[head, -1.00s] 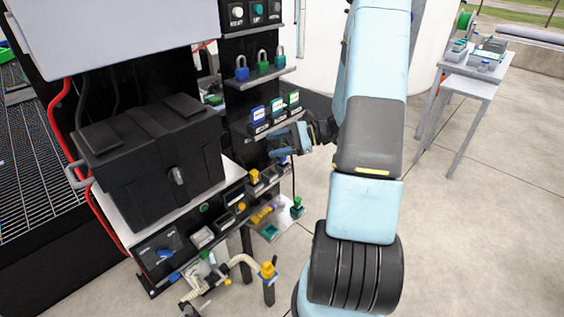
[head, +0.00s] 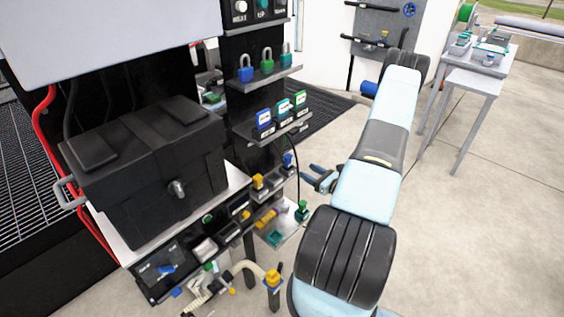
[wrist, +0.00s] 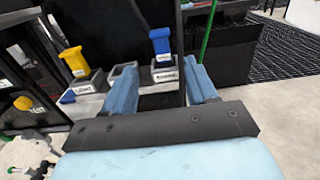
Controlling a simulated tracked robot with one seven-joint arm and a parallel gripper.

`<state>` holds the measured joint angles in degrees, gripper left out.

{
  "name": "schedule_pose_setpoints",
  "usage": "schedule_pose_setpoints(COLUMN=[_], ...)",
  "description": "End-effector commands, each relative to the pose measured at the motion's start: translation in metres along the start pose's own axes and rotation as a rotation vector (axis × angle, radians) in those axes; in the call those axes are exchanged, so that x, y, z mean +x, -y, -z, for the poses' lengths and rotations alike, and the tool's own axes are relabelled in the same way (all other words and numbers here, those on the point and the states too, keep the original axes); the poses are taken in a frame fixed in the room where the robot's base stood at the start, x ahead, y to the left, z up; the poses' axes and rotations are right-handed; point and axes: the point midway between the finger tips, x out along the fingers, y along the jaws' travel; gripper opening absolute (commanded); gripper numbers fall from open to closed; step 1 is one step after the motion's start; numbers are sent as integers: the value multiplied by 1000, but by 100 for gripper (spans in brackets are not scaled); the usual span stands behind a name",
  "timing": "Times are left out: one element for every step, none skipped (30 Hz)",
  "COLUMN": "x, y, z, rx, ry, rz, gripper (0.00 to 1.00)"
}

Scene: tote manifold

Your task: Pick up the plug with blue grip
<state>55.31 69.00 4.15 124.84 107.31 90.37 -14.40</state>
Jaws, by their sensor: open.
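The plug with blue grip (head: 288,161) stands on the rack's side shelf in the head view. In the wrist view the same plug (wrist: 160,42) is upright in a grey labelled holder, ahead of my gripper and roughly between its fingers. My gripper (wrist: 162,80) is open and empty, with blue fingers either side of a gap. In the head view my gripper (head: 314,180) is right of the plug and apart from it.
A plug with yellow grip (wrist: 75,61) stands left of the blue one, with an empty-looking holder (wrist: 124,74) between them. A green plug (head: 302,210) sits lower. A dark cable hangs near the right finger. Padlocks (head: 267,64) stand above.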

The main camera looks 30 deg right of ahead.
Motion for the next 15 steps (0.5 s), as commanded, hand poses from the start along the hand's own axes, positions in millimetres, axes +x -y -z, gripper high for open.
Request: schedule_pose_setpoints(x=[3, 6, 12, 17, 22, 30, 36, 42, 50, 56, 61, 67, 71, 76, 80], y=[0, 0, -1, -1, -2, -3, -4, -4, -5, -5, -5, -6, -6, -7, -7], z=[1, 1, 1, 1, 1, 1, 1, 1, 1, 1, 1, 1, 1, 1, 1], rx=[1, 1, 1, 1, 1, 1, 1, 0, 0, 0, 0, 1, 1, 1, 1], ry=[1, 1, 1, 1, 1, 1, 1, 1, 2, 2, 1, 1, 0, 0, 0], rz=[2, 1, 0, -1, -3, -7, -7, -8, -10, -11, -11, -12, -13, -13, -13], gripper=[57, 57, 57, 57, 57, 57, 57, 57, 57, 57, 57, 57, 57, 57, 57])
